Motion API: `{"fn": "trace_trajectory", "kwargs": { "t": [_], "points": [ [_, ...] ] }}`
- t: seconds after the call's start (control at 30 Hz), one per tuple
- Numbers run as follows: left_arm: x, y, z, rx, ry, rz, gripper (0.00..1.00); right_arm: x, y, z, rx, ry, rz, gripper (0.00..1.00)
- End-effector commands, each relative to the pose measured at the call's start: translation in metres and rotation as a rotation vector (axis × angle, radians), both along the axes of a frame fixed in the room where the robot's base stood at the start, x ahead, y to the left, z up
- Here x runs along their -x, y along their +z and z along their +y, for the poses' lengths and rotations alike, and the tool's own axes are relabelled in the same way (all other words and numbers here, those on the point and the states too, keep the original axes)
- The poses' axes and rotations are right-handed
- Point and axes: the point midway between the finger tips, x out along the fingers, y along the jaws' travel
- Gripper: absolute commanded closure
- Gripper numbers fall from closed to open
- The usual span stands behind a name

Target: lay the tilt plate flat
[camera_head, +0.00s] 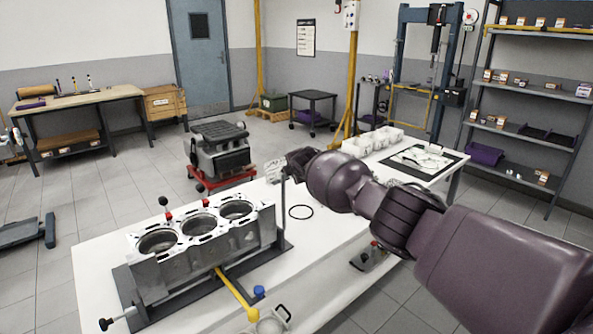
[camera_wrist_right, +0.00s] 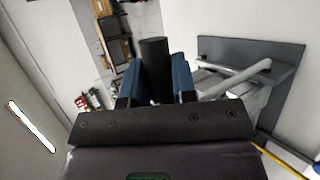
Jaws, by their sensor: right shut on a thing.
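The engine block (camera_head: 208,257), with three open bores on top, stands on a dark plate (camera_head: 283,247) on the white bench; I take this as the tilt plate. The block hides most of it, so I cannot tell its tilt. A thin dark upright bar (camera_head: 282,192) rises at its far right end. My right gripper (camera_head: 287,172) is at the top of this bar, partly hidden by my arm. In the right wrist view, its blue fingers (camera_wrist_right: 157,68) are shut on a black round handle (camera_wrist_right: 153,54). My left gripper is not in view.
Two red-tipped pins (camera_head: 168,214) stand by the block. A yellow bar (camera_head: 232,291) and a black-knobbed screw (camera_head: 116,318) stick out in front. A red-based cart (camera_head: 218,178) stands behind.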

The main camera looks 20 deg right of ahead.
Motion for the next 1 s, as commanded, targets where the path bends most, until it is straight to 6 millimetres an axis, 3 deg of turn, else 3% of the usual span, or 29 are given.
{"fn": "trace_trajectory", "kwargs": {
  "t": [0.5,0.53,0.67,1.0],
  "points": [
    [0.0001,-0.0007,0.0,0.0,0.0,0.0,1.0,-0.0023,0.004,0.0032,0.001,0.004,0.001,1.0],
    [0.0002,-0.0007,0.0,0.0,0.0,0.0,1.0,-0.0023,0.0043,0.0032,0.0,0.005,0.0,0.72],
    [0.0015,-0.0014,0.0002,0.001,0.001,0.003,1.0,-0.0021,0.0036,0.003,0.001,0.004,0.001,0.52],
    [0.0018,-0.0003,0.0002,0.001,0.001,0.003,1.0,-0.0009,0.0028,0.0015,0.002,0.002,0.005,0.5]
  ]
}}
